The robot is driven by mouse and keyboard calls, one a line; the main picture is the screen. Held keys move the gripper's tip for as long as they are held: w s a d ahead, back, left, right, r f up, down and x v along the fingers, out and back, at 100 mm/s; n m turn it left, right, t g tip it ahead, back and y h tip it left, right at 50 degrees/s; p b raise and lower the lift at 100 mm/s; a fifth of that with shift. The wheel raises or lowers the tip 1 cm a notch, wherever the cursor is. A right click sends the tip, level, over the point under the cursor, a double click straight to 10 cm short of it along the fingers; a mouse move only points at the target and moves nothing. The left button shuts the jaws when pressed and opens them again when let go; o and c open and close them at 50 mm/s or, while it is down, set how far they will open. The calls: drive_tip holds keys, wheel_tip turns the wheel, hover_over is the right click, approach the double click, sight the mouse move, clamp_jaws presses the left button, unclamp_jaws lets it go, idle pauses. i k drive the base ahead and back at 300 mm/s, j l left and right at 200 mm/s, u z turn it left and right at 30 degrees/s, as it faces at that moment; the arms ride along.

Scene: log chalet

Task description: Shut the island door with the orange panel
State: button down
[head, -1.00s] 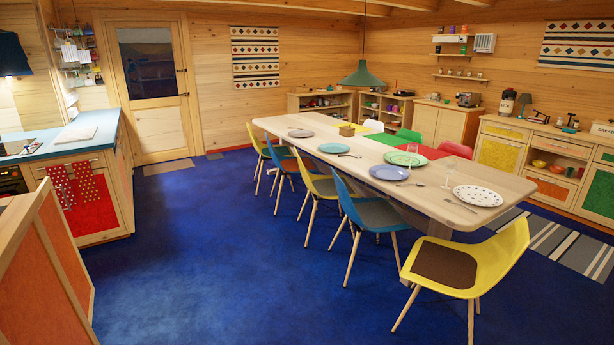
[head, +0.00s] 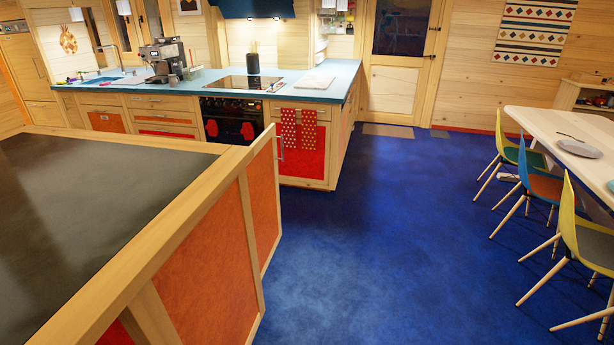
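The island (head: 160,235) is at the left of the head view, with a dark top and a pale wood rim. A door with an orange panel (head: 264,205) stands open at the island's far right corner. It juts out beyond the corner, roughly in line with the island's near orange side panel (head: 205,275). A small metal handle (head: 281,148) shows at its far, free edge. The opening that it belongs to is hidden behind the island. My gripper is not in view.
Open blue floor (head: 385,240) lies right of the island. Chairs (head: 585,240) and a dining table (head: 580,130) bound it on the right. Beyond the door is a blue-topped counter (head: 200,84) with an oven (head: 232,120) and a hanging red dotted towel (head: 298,130).

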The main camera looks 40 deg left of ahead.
sight(262, 171)
drive_tip(key=i+u, duration=0.5)
drive_tip(key=i+l+u, duration=0.1)
drive_tip(key=i+u, duration=0.2)
drive_tip(key=u, duration=0.15)
drive_tip(key=i+l+u, duration=0.3)
drive_tip(key=u, duration=0.2)
drive_tip(key=i+l+u, duration=0.3)
drive_tip(key=i, duration=0.15)
drive_tip(key=i+l+z, duration=0.1)
drive_tip(key=i+l, duration=0.2)
drive_tip(key=i, duration=0.15)
drive_tip(key=i+l, duration=0.25)
drive_tip(key=i, duration=0.25)
drive_tip(key=i+l+z, duration=0.15)
drive_tip(key=i, duration=0.3)
drive_tip(key=i+l+z, duration=0.1)
drive_tip(key=i+l, duration=0.2)
drive_tip(key=i, duration=0.2)
